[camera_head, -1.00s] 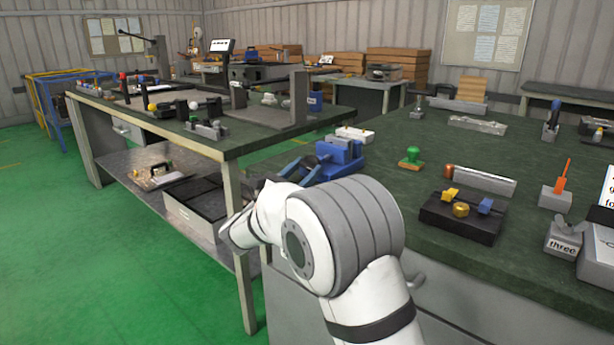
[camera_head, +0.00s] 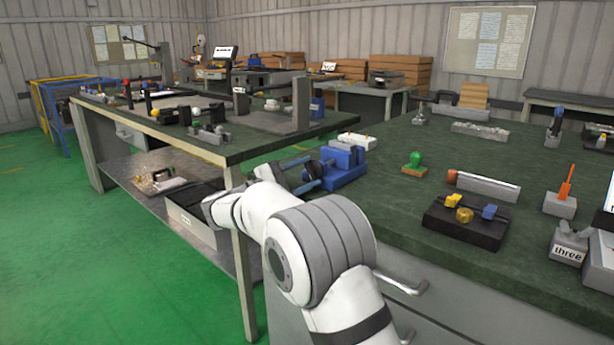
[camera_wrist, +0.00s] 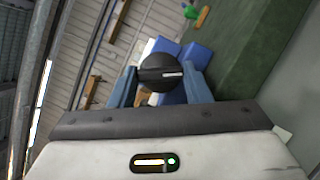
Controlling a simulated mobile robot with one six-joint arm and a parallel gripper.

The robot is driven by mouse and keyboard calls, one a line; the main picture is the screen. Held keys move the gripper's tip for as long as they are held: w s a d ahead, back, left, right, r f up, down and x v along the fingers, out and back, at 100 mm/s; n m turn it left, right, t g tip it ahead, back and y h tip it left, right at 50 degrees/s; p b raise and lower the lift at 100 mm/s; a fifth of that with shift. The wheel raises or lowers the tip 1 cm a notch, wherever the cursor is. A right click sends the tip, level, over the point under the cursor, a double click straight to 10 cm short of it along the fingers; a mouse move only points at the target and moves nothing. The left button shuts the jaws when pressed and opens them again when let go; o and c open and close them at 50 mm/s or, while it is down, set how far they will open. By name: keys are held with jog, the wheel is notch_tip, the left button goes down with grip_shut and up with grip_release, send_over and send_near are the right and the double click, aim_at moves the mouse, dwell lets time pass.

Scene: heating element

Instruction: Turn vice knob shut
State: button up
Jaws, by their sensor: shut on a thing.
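The blue vice (camera_head: 343,168) stands near the left edge of the green-topped workbench, its blue body also showing in the wrist view (camera_wrist: 196,57). Its round black knob (camera_wrist: 158,73), with a pale line across its face, sits between my blue fingers in the wrist view. My gripper (camera_wrist: 161,82) is shut on the knob, one finger on each side. In the head view my gripper (camera_head: 312,173) reaches the vice's left side from the front left. There the knob is too small and covered to make out clearly.
A green-handled stamp (camera_head: 414,163), a black block with yellow and blue pieces (camera_head: 466,218) and a grey bar (camera_head: 487,187) lie right of the vice. A second table (camera_head: 240,146) stands close on the left. Green floor (camera_head: 90,260) is open at the lower left.

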jog(key=m+g, duration=0.1)
jog(key=m, duration=0.2)
jog(key=m+g+y, duration=0.1)
jog(key=m, duration=0.2)
jog(key=shift+r+b, duration=0.1)
jog(key=shift+b, duration=0.2)
dwell(0.4)
jog(key=o, duration=0.7)
jog(key=shift+s+a, duration=0.1)
jog(key=shift+a, duration=0.1)
jog(key=p+v, duration=0.2)
jog(key=v, duration=0.5)
jog(key=shift+a, duration=0.15)
